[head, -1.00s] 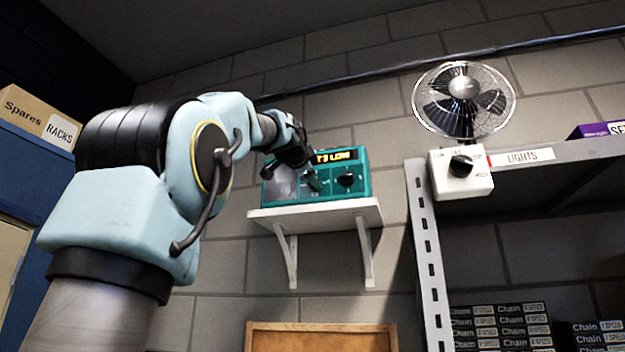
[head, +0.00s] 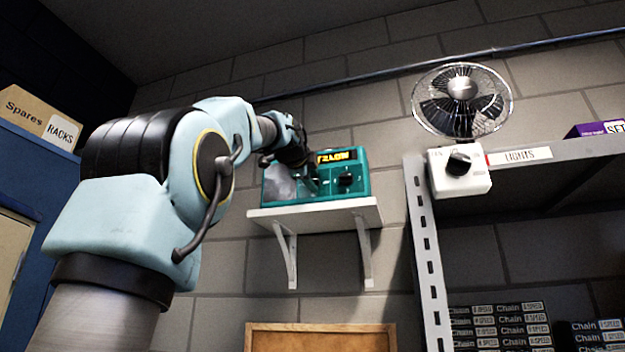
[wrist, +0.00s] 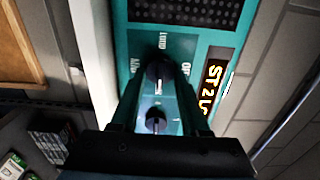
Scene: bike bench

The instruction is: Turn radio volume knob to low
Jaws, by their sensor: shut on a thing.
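The teal radio (head: 295,198) sits on a small white wall shelf (head: 320,213). My gripper (head: 309,184) reaches its front from the left and hides part of it. In the wrist view my gripper (wrist: 160,88) is shut on the dark knob (wrist: 158,66) nearer the speaker grille. A label reading LOUD is beside that knob; its other labels are hard to read. A second dark knob (wrist: 157,122) shows between the fingers, and on the right in the head view (head: 345,179). The lit display (wrist: 213,85) shows "ST 2 LO", with its end hidden.
A metal shelf unit (head: 425,245) stands to the right, with a wire fan (head: 461,100) and a white dial box (head: 459,174) near a LIGHTS label (head: 520,155). A wooden-framed board (head: 320,329) is below the radio shelf. Open space lies between radio and shelf unit.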

